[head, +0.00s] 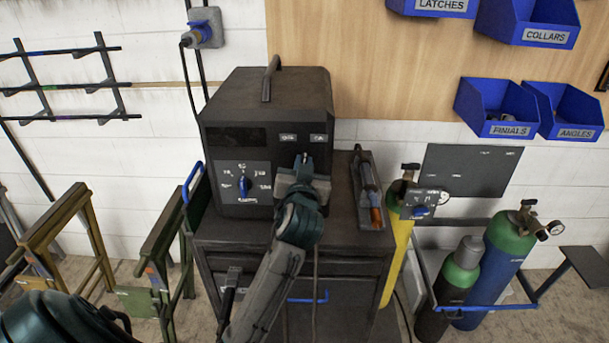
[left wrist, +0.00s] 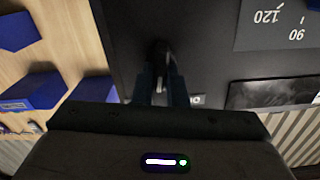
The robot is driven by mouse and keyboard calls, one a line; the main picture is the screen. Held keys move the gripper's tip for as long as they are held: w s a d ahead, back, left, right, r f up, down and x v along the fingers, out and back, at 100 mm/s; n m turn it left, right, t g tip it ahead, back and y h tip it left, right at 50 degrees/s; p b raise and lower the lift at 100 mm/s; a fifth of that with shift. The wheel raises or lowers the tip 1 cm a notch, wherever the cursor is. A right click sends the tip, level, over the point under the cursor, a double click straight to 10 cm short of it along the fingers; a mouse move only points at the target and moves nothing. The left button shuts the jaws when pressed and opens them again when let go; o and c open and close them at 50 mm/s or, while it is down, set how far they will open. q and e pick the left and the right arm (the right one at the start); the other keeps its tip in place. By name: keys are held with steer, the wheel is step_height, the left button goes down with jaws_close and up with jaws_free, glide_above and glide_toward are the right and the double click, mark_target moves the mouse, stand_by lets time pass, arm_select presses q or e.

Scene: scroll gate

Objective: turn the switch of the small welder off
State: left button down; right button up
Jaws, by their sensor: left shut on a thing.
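The small welder (head: 265,95) is a dark box with a top handle, standing on a dark cabinet. Its front has a blue-pointer dial (head: 244,186) on the left and two small white labels on the upper right. My left gripper (head: 303,163) is at the front panel, just below these labels. In the left wrist view, its fingers (left wrist: 162,82) are closed on a small dark switch (left wrist: 158,52) on the panel. The gripper hides most of the switch, so its on or off position cannot be told. My right gripper is not in view.
A torch (head: 369,190) lies in a holder right of the welder. A yellow gas cylinder (head: 396,260) with a regulator stands beside the cabinet (head: 345,262). More cylinders (head: 505,262) are at the right, blue bins (head: 497,107) on the wall, metal stands (head: 165,240) at the left.

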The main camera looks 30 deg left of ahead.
arm_select(q)
steer(key=n+b, duration=0.2)
steer(key=n, duration=0.1)
steer(key=n+b, duration=0.5)
steer(key=n, duration=0.2)
steer(key=shift+s+a+f, duration=0.1)
steer(key=shift+s+a, duration=0.1)
steer(key=shift+a, duration=0.1)
stand_by(0.4)
steer(key=c, duration=1.5)
jaws_free()
steer(key=shift+o, duration=0.2)
steer(key=shift+b, duration=0.3)
